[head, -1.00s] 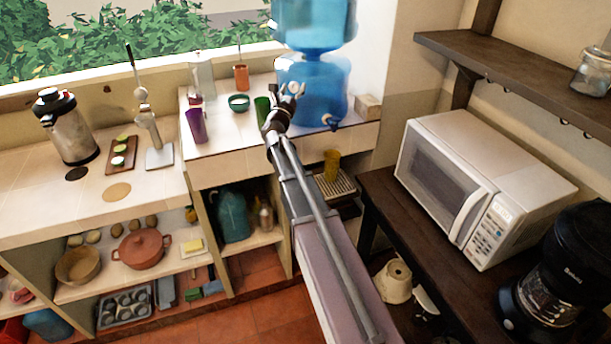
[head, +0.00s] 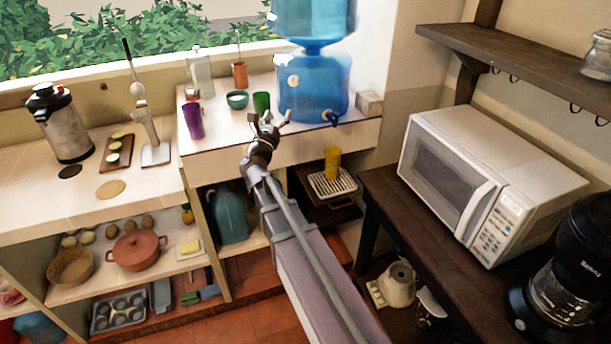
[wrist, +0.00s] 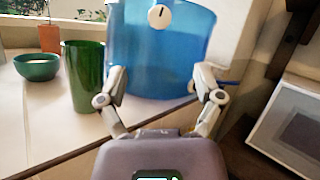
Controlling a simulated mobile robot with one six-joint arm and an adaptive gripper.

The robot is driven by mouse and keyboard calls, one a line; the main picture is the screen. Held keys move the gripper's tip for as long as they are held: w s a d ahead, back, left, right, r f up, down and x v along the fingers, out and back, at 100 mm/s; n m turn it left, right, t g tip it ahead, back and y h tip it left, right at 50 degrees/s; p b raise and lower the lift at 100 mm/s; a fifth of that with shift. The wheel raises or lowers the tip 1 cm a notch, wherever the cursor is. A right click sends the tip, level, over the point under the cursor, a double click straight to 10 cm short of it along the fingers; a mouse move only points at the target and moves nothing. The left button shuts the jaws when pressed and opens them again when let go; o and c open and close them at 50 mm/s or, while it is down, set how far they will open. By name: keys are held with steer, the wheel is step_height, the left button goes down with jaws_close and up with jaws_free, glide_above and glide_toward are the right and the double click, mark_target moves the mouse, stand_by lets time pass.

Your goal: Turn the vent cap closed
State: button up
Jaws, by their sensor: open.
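The vent cap (head: 293,81) is a small round white knob with a dark mark on the front of the blue water dispenser (head: 315,100). It also shows in the wrist view (wrist: 159,15) at the top centre, with its dark mark near upright. My gripper (head: 269,120) is open and empty in front of the counter edge, below and left of the cap and apart from it. In the wrist view my open fingers (wrist: 160,85) frame the lower part of the dispenser, with the cap beyond and above them.
A green cup (head: 261,104) stands just left of the dispenser, close to my left finger in the wrist view. A green bowl (head: 237,100) and a purple cup (head: 194,121) are further left. The dispenser's tap (head: 331,118) sticks out at lower right.

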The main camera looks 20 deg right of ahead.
steer(key=s+d+f+m+g+y+p, duration=0.1)
steer(key=s+d+f+m+g+p, duration=0.4)
steer(key=s+m+g, duration=0.7)
steer(key=s+a+f+m+g+y+p, duration=0.1)
steer(key=f+m+y, duration=0.4)
steer(key=m, duration=0.5)
steer(key=shift+s+a+f+p, duration=0.3)
steer(key=shift+s+a+p, duration=0.5)
steer(key=shift+s+p, duration=0.45)
steer(key=shift+m, duration=0.3)
